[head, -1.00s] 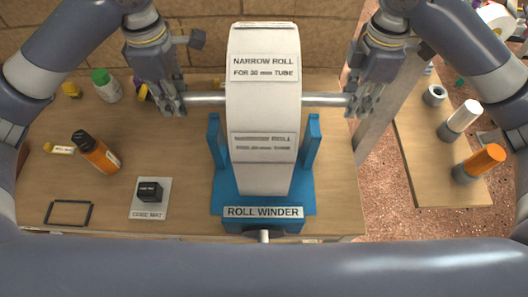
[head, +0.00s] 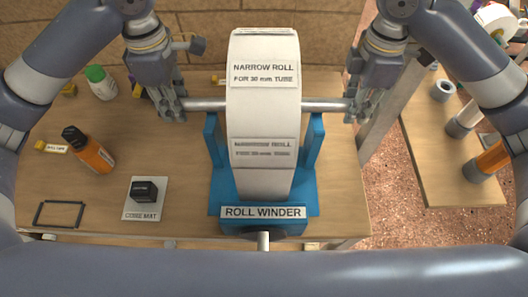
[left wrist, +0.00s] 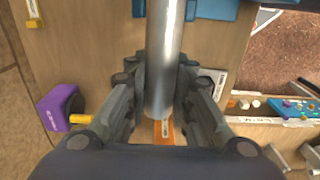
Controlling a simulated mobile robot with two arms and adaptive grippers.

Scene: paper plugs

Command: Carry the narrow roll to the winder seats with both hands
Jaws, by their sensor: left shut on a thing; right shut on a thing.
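The narrow roll (head: 264,110) is a wide white paper roll on a metal tube, upright between my two grippers. My left gripper (head: 180,106) is shut on the tube's left end; the left wrist view shows the tube (left wrist: 165,60) between its fingers. My right gripper (head: 352,105) is shut on the tube's right end. The blue roll winder (head: 214,190) stands below, with a post on each side of the roll. The tube appears close above the post tops; I cannot tell whether it touches the seats.
On the table's left are an orange bottle (head: 95,152), a green-capped bottle (head: 102,84), a black cube on the core mat (head: 140,210) and a black frame (head: 60,228). A side table (head: 440,150) at right holds several cylinders.

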